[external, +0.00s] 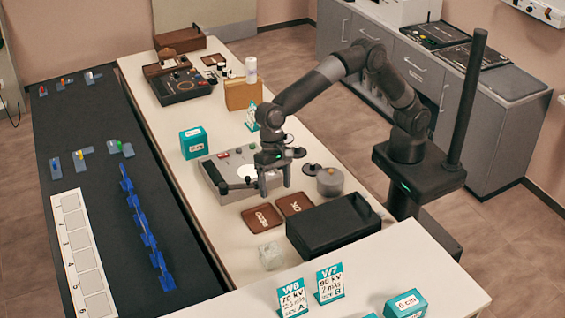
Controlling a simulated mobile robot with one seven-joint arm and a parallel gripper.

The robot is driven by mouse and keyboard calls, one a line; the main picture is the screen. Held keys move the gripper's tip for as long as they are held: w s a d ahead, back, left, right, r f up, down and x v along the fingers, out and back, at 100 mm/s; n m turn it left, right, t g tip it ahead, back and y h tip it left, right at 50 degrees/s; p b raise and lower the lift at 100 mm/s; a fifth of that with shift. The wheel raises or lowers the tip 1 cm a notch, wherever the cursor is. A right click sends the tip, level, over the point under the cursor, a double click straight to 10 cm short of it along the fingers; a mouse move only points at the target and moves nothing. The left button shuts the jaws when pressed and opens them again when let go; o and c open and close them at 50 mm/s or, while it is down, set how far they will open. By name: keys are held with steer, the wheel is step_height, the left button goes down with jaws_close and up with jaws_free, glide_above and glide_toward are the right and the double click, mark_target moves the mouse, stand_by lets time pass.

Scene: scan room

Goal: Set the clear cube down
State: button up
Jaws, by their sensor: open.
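The clear cube (271,256) sits on the white table, in front of two brown trays and left of a black case. It looks like a small see-through block and is apart from my gripper. My gripper (275,191) points down above the table, behind the trays, near a grey device. Its jaws are open, and I see nothing between them.
The left brown tray (258,218) and right brown tray (294,204) carry small labels. The black case (335,228) stands right of the cube. The W6 sign (292,298) and W7 sign (330,284) stand in front. Bare table lies left of the cube.

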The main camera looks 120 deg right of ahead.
steer(key=s+d+r+n+t+h, duration=0.1)
steer(key=s+d+r+n, duration=0.4)
steer(key=s, duration=0.6)
steer(key=s+d+r+n+t+h, duration=0.1)
steer(key=s+d+r+n+t, duration=0.1)
steer(key=s+d+r, duration=0.6)
steer(key=s+d+f+n, duration=0.1)
steer(key=s+f+n, duration=0.1)
steer(key=s, duration=0.6)
steer(key=s+d+f+n+t+h, duration=0.1)
steer(key=s+f+n, duration=0.1)
steer(key=s, duration=0.6)
steer(key=s+d+f+n, duration=0.1)
steer(key=s+f+n, duration=0.2)
steer(key=s, duration=0.5)
steer(key=shift+s+d+n+t, duration=0.15)
steer(key=shift+d+n+t, duration=0.15)
steer(key=shift+d, duration=0.1)
steer(key=shift+r, duration=0.1)
